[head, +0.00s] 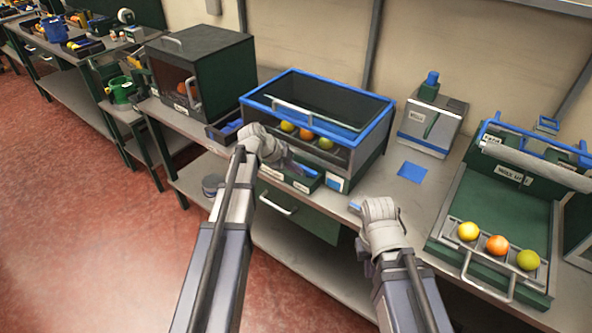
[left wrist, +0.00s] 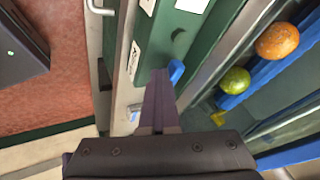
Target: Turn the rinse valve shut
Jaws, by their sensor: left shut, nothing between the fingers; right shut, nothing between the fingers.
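The wash bin with a blue rim (head: 262,108) stands mid-bench in the head view, on a green front. My left gripper (head: 304,168) is at its front, fingers shut and empty. In the left wrist view the shut fingertips of the left gripper (left wrist: 160,74) lie beside a small blue lever (left wrist: 177,72) on the green front panel (left wrist: 205,48). This lever looks like the rinse valve's handle; I cannot tell if it touches the fingers. My right gripper (head: 355,207) is shut and empty, right of the bin.
Several fruits, including an orange one (head: 306,133), lie in the bin's front trough. A dark cabinet (head: 222,80) stands left, a grey box (head: 430,122) right. A green tray (head: 508,219) with fruits is at far right. A drawer handle (head: 279,203) sticks out below.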

